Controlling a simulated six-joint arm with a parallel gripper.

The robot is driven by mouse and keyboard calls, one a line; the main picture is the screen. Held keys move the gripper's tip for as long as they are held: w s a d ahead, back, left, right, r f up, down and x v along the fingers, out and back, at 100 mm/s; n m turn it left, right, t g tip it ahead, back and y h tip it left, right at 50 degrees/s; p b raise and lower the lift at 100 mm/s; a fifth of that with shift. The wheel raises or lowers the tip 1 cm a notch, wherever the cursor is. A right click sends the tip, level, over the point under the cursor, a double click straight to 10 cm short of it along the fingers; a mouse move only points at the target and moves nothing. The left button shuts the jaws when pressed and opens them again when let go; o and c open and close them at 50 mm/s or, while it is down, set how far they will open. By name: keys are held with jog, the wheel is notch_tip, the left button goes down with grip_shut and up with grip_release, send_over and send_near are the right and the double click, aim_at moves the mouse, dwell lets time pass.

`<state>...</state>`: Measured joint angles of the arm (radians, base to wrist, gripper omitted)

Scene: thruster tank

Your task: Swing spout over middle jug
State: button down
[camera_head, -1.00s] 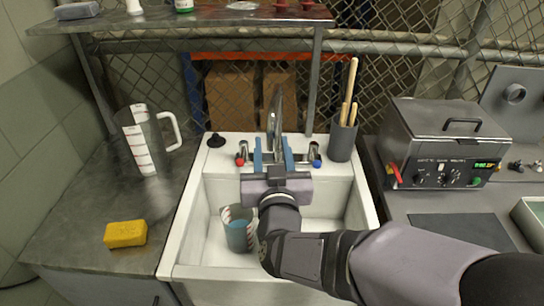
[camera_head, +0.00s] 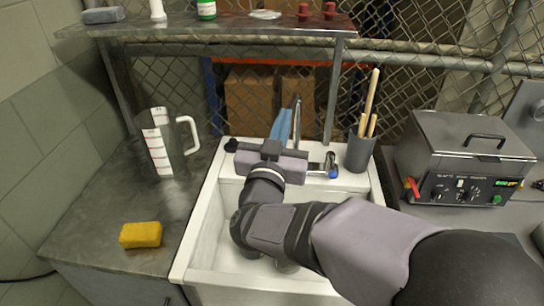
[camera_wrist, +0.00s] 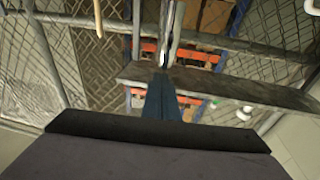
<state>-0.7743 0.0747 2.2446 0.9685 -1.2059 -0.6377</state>
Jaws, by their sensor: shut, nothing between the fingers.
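The chrome spout (camera_head: 297,122) stands upright at the back of the white sink (camera_head: 207,232). It also shows beyond my fingertips in the wrist view (camera_wrist: 172,32). My gripper (camera_head: 281,124) is shut, its blue fingers together and empty, just left of the spout in the head view. In the wrist view the fingers (camera_wrist: 162,98) point toward the spout; I cannot tell if they touch it.
A blue-marked tap handle (camera_head: 331,165) is right of my gripper. A tool holder (camera_head: 360,153) stands at the sink's back right. A clear measuring jug (camera_head: 160,145) and yellow sponge (camera_head: 141,235) sit on the left counter. A metal shelf (camera_head: 240,27) crosses above.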

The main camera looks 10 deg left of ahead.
jog(key=s+a+f+n+g+h+p, duration=0.45)
jog(key=s+a+f+n+h, duration=0.45)
jog(key=s+a+n, duration=0.3)
jog(key=s+d+p+x, duration=0.1)
jog(key=p+x, duration=0.2)
jog(key=x, duration=0.9)
jog(key=shift+w+d+f+g+p, duration=0.3)
jog(key=shift+d+f+g+p, duration=0.05)
jog(key=shift+d+f, duration=0.1)
